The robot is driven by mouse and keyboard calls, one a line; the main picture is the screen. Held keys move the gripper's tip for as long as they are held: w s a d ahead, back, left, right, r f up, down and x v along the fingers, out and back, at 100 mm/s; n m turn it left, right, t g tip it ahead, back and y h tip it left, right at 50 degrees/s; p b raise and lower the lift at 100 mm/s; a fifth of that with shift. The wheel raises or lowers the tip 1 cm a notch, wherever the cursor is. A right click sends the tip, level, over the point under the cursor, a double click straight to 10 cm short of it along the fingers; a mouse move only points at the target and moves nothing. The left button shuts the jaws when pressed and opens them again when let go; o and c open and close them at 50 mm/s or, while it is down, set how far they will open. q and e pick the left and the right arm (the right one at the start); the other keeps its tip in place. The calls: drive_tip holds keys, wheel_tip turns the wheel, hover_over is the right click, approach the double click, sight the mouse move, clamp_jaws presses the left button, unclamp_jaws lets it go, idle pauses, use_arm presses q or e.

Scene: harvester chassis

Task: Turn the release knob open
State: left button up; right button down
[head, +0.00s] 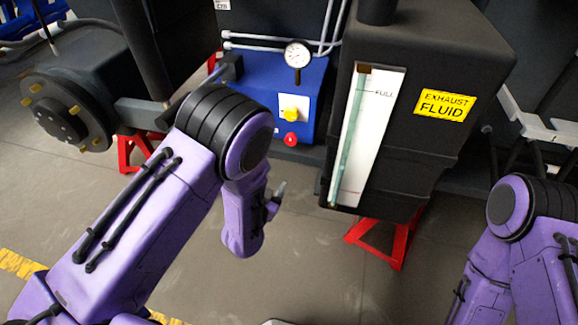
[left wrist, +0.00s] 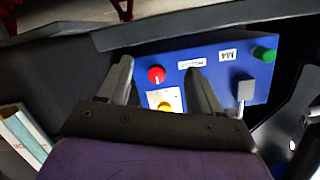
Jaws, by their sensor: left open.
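A blue box (head: 258,90) on the chassis carries a yellow knob (head: 291,114) on a white plate and a round red knob (head: 291,139) below it. No label readable here tells which is the release knob. My left gripper (head: 276,197) is below and in front of the box in the head view, its fingers mostly hidden by the wrist. In the left wrist view, my open left gripper (left wrist: 162,85) faces the box. The red knob (left wrist: 156,75) and the partly hidden yellow knob (left wrist: 165,106) appear between its fingers, with nothing held. My right gripper is out of view.
A green knob (left wrist: 264,54) sits at the box's far corner. A gauge (head: 298,54) stands above the box. A dark exhaust fluid tank (head: 440,65) with a sight strip stands right of it, a wheel hub (head: 68,112) to the left. Red stands (head: 395,240) rest on open floor.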

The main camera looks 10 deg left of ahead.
sight(290, 142)
use_arm(q)
drive_tip(key=w+r+m+t, duration=0.1)
drive_tip(key=w, duration=0.3)
drive_tip(key=w+d+r+m, duration=0.1)
drive_tip(key=w+m, duration=0.1)
drive_tip(key=w, duration=0.2)
drive_tip(key=w+d+r+m+t, duration=0.1)
drive_tip(key=w, duration=0.3)
drive_tip(key=shift+r+m+t+b, duration=0.3)
drive_tip(key=shift+r+m+b, duration=0.05)
drive_tip(key=shift+m+b, duration=0.05)
drive_tip(key=shift+w+d+r, duration=0.1)
drive_tip(key=shift+w, duration=0.45)
drive_tip(key=c, duration=1.1)
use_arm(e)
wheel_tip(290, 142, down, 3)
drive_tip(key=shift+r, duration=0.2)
